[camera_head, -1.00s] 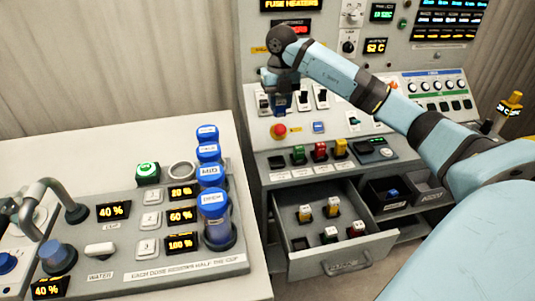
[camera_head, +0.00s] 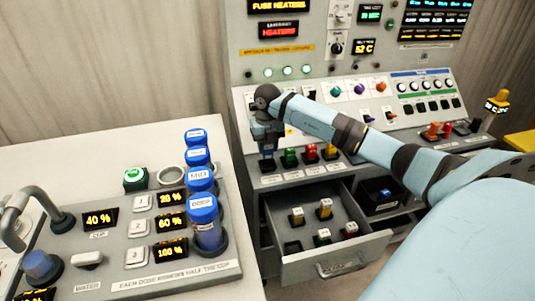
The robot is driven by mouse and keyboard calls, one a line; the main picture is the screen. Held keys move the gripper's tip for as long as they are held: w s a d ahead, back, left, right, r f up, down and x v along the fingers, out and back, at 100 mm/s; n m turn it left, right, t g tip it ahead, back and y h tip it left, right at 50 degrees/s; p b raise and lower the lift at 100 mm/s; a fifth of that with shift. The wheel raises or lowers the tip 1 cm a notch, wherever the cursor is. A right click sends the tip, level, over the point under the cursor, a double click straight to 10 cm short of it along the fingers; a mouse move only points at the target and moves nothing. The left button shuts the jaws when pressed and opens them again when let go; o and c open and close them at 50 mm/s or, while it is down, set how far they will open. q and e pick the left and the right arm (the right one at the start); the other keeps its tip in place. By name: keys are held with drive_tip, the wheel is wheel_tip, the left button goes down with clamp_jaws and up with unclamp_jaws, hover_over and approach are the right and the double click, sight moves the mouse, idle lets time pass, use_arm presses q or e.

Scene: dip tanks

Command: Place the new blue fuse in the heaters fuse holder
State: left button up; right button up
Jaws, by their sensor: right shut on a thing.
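My right gripper (camera_head: 267,146) is at the left end of the fuse row on the sloped panel and points down. It is shut on the blue fuse, which is mostly hidden between the fingers. The leftmost fuse holder (camera_head: 268,166), with a label too small to read, is directly below the fingertips. I cannot tell whether the fuse is seated in it or just above it. A green fuse (camera_head: 289,157), a red fuse (camera_head: 311,153) and a yellow fuse (camera_head: 330,151) stand in the holders to the right. My left gripper is not in view.
An open drawer (camera_head: 345,264) below the row holds several yellow, green and red fuses. A dark bin (camera_head: 384,208) to its right holds another blue item (camera_head: 385,193). A dosing counter (camera_head: 225,284) with blue-capped cylinders stands at left. The display above reads HEATERS.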

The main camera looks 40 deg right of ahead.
sight(268, 157)
drive_tip(key=shift+f, duration=2.1)
drive_tip(key=shift+f, duration=0.1)
drive_tip(key=o, duration=0.9)
wheel_tip(268, 157, up, 12)
drive_tip(key=shift+r+p, duration=0.15)
drive_tip(key=shift+p, duration=0.25)
